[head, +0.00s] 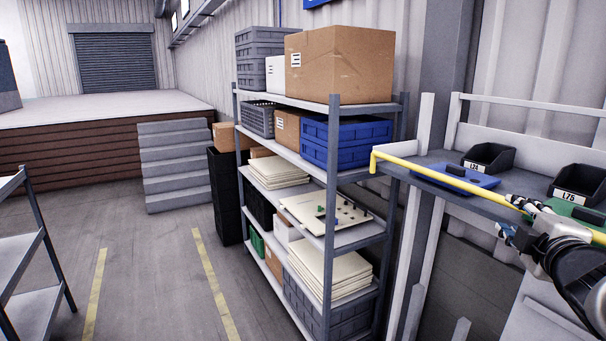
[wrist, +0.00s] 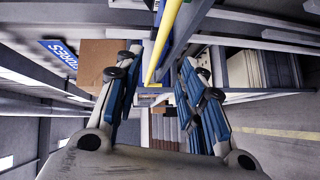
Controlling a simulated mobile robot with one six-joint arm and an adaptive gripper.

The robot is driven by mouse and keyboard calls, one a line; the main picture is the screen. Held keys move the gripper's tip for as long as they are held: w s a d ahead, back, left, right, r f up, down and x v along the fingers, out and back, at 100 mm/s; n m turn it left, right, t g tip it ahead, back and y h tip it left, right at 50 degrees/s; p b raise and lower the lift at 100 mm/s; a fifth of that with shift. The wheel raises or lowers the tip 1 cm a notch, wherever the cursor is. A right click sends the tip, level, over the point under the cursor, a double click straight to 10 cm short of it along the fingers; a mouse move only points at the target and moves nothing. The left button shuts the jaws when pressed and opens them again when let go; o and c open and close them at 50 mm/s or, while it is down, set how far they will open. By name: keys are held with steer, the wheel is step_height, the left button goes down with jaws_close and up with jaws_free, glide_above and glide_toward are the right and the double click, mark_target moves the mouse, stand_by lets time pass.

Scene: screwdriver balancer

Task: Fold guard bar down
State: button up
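The yellow guard bar (head: 450,183) runs along the front of the workbench (head: 400,171), with a short bent end at its left. It looks roughly parallel to the bench edge. My gripper (head: 507,215) is at the right of the head view, its fingers on either side of the bar's line. In the wrist view, the open fingers (wrist: 160,62) are spread apart and the yellow bar (wrist: 165,40) shows in the gap between them. I cannot tell whether the bar is fully between the pads or beyond them. No finger clearly touches it.
On the bench are a blue tray (head: 455,178), black bins (head: 489,157) and a green item (head: 575,211). A loaded storage rack (head: 333,190) stands close to the bench's left. The floor (head: 160,270) further left is clear.

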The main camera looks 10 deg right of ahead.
mark_target(490, 197)
steer(key=x, duration=1.6)
steer(key=shift+w+f+b, duration=0.15)
steer(key=shift+w+b, duration=0.2)
steer(key=shift+w, duration=0.05)
steer(key=shift+c, duration=0.2)
jaws_close()
